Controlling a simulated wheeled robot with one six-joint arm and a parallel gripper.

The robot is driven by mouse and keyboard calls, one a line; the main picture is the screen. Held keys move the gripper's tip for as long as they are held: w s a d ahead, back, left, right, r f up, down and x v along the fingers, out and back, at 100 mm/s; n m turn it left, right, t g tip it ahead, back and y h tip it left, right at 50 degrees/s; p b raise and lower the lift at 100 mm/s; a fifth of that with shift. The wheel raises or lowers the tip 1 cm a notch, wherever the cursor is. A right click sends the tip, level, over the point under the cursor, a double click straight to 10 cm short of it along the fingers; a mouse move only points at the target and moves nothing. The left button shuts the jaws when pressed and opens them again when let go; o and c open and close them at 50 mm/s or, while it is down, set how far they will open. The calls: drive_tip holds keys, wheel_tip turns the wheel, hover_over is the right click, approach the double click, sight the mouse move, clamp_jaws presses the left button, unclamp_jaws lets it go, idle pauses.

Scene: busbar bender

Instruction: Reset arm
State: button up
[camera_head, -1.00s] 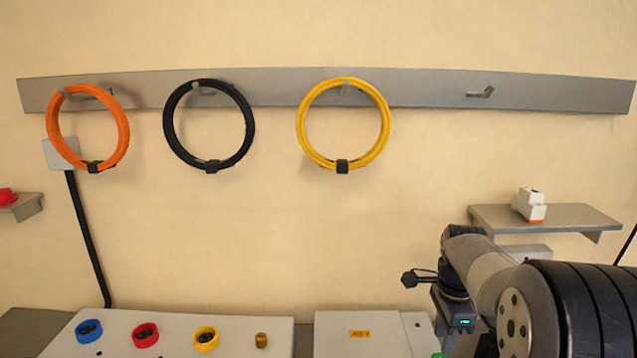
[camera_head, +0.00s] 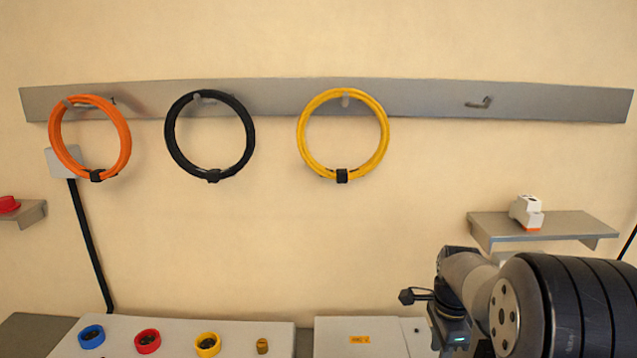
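My arm is folded at the lower right of the head view, in front of the bench. Its wrist, with a small lit green indicator, hangs at the bottom edge. My gripper's fingers are not visible; they lie below the frame or behind my own arm. No held object shows.
An orange cable coil (camera_head: 124,134), a black coil (camera_head: 250,128) and a yellow coil (camera_head: 385,133) hang on a grey wall rail (camera_head: 420,97). A shelf (camera_head: 570,225) holds a white-orange device (camera_head: 527,211). A panel (camera_head: 250,332) with coloured rings and a grey box (camera_head: 345,345) stand below.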

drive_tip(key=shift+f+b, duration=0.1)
drive_tip(key=shift+b, duration=0.95)
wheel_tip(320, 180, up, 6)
drive_tip(key=p, duration=0.4)
